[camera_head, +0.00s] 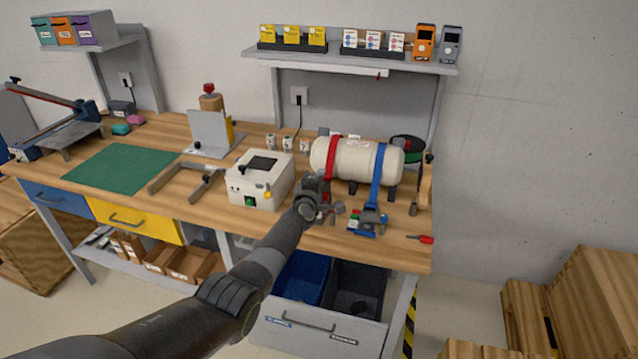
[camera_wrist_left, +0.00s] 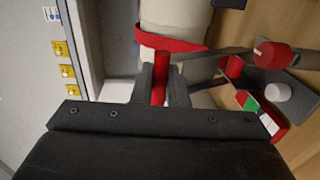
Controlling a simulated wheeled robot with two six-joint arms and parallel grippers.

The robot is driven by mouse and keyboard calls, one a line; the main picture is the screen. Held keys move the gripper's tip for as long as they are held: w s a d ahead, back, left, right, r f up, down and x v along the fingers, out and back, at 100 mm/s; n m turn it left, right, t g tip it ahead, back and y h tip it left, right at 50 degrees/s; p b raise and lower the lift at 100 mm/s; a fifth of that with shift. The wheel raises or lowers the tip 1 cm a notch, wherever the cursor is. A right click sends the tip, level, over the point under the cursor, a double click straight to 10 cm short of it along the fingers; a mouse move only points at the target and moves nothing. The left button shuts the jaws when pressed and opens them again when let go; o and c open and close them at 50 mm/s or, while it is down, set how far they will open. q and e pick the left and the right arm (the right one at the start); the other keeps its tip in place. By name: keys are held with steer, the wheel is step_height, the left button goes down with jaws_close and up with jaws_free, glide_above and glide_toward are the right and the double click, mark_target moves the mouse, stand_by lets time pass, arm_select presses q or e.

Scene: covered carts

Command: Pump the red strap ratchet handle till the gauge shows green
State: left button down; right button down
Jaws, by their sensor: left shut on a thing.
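The red strap (camera_head: 331,160) goes around the left part of a cream tank (camera_head: 362,160) on the workbench. It also shows in the left wrist view (camera_wrist_left: 172,43). My left gripper (camera_head: 318,186) is in front of the tank at the strap's lower end. In the left wrist view its two fingers (camera_wrist_left: 160,86) are shut on a red handle bar (camera_wrist_left: 158,90). My arm hides most of the red ratchet in the head view. A gauge plate with red, green and white fields (camera_wrist_left: 256,106) lies right of the fingers; its reading is unclear.
A blue strap (camera_head: 378,165) with its ratchet (camera_head: 371,218) is to the right, close to my gripper. A white box device (camera_head: 258,181) stands to the left. A red screwdriver (camera_head: 421,239) lies near the bench's front right edge. A green mat (camera_head: 120,167) lies farther left.

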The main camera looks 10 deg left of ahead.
arm_select(q)
steer(key=shift+f, duration=0.15)
steer(key=c, duration=1.5)
jaws_free()
steer(key=shift+c, duration=0.2)
